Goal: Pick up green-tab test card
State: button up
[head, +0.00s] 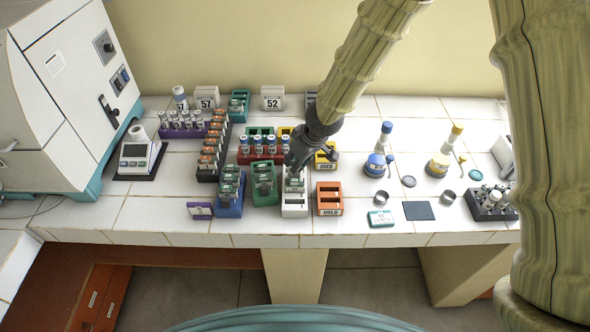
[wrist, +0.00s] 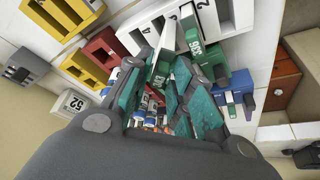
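A white rack (head: 294,206) stands near the front edge of the counter; it also shows in the wrist view (wrist: 133,38). A green-tab test card (wrist: 163,62) reaches up from the rack between my fingers. Another green-tab card (wrist: 193,36) is in a slot beside it. My gripper (head: 297,164) is low over the white rack, pointing down. In the wrist view its teal-padded fingers (wrist: 162,66) stand apart on either side of the first card. I cannot tell whether the pads touch it. The fingers hide part of the rack and cards.
Green (head: 264,192) and blue (head: 230,205) racks with cards stand close on the left. An orange rack (head: 329,208) stands close on the right, a yellow one (head: 325,164) behind it. Vials stand in a red rack (head: 250,158).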

jog(key=shift+x, duration=1.05)
jog(key=shift+d, duration=0.1)
jog(key=shift+c, duration=0.4)
grip_shut()
jog(key=shift+r, duration=0.2)
